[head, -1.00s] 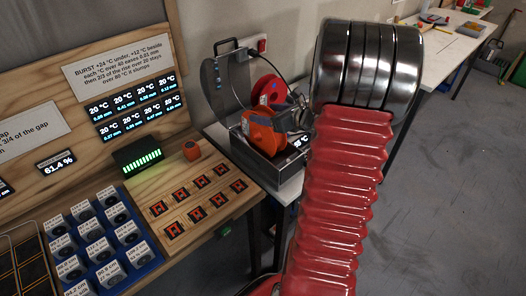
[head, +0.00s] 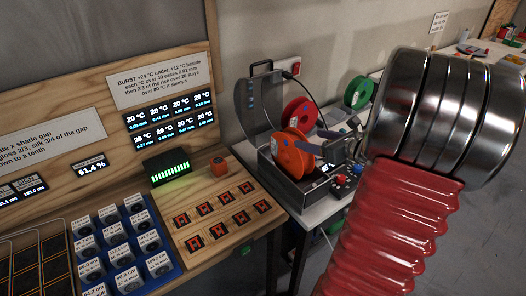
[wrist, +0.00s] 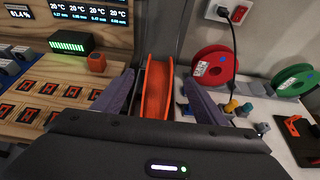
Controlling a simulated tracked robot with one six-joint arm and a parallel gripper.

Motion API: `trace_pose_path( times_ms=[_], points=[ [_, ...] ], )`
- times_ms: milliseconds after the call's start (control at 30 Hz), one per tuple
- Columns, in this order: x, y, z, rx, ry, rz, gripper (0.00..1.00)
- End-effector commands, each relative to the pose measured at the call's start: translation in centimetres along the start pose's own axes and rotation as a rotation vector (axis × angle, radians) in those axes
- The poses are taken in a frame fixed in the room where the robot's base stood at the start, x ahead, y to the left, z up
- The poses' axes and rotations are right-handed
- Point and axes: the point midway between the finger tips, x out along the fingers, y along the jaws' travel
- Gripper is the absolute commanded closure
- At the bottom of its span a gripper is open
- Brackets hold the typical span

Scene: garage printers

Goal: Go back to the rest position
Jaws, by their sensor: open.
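My gripper (wrist: 160,100) shows in the wrist view with its two dark fingers spread apart, so it is open. An orange spool (wrist: 158,88) appears between the fingers in that view; I cannot tell how far beyond them it is. The orange spool (head: 292,155) stands in an open grey case (head: 262,118) on the side table.
A wooden bench (head: 190,205) carries square black-and-orange tiles, a small orange block (head: 219,166) and a blue tray (head: 160,282) of labelled boxes. Red (head: 300,112) and green (head: 358,93) spools stand behind the case. Grey floor (head: 468,215) is open at the right.

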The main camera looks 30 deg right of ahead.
Motion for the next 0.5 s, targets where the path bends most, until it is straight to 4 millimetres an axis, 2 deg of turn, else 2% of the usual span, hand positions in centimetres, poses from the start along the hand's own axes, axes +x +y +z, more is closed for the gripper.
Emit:
trace_pose_path(
  times_ms=[367, 500],
  points=[
    [0.0, 0.0, -0.1, -0.051, 0.005, 0.002, 0.34],
    [-0.1, 1.6, -2.0, -0.189, 0.066, 0.061, 0.34]
  ],
)
